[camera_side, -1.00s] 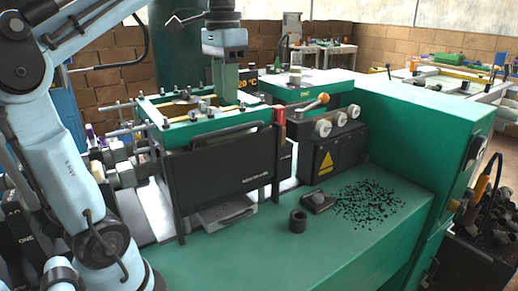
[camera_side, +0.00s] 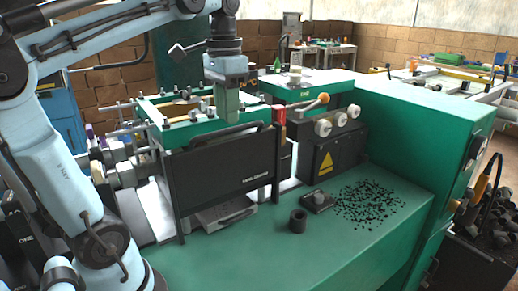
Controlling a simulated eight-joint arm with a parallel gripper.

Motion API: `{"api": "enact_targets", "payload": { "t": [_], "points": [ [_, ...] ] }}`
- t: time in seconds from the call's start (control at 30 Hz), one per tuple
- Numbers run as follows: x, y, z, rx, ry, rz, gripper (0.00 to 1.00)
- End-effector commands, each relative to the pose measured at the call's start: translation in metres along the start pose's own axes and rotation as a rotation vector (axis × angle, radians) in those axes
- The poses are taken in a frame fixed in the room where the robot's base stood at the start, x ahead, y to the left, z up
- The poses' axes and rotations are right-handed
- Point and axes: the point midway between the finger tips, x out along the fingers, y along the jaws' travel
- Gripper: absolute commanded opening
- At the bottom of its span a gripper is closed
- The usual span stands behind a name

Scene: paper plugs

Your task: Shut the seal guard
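A black flat panel (camera_side: 225,172) with a curved handle along its top edge stands upright at the front of the green-topped machine frame (camera_side: 168,140). It looks like the seal guard; no other guard is plain to see. I cannot tell whether it is latched. My gripper (camera_side: 229,118) points straight down over the frame, just above and behind the right part of the panel's top edge. Its fingers show as one grey-green block, so any gap between them is hidden. I see nothing held, and cannot tell whether the fingertips touch the frame.
A red-topped upright (camera_side: 279,128) stands right of the panel. A black box (camera_side: 335,150) with knobs and a warning triangle is beyond it. The bench front is clear.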

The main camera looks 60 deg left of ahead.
Motion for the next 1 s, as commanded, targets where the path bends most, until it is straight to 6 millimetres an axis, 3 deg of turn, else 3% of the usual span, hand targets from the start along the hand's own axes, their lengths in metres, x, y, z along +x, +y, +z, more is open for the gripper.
{"api": "enact_targets", "payload": {
  "t": [0.7,1.0],
  "points": [
    [0.032,0.000,0.000,0.000,0.000,0.000,0.30],
    [0.035,0.000,0.000,0.000,0.000,0.000,0.30]
  ]
}}
